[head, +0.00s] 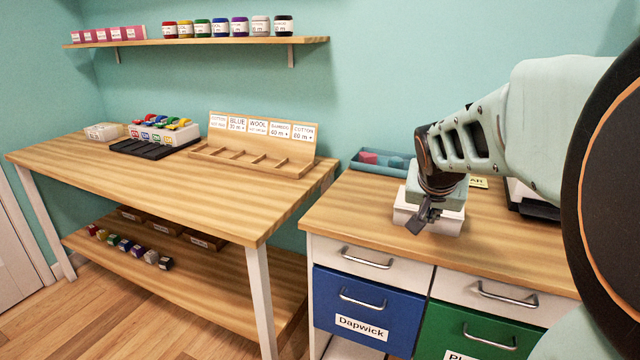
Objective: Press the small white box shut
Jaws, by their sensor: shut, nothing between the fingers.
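A small white box (450,225) stands near the front edge of the right-hand cabinet top. My gripper (416,228) is shut and empty, pointing down at the left front of the box. It covers part of the box, and I cannot tell whether it touches it.
A blue-grey tray (357,167) stands behind the box. The cabinet has a blue drawer (350,308) and a green drawer (462,332). A wooden table (110,165) on the left holds a divided wooden rack (303,157). The cabinet top left of the box is clear.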

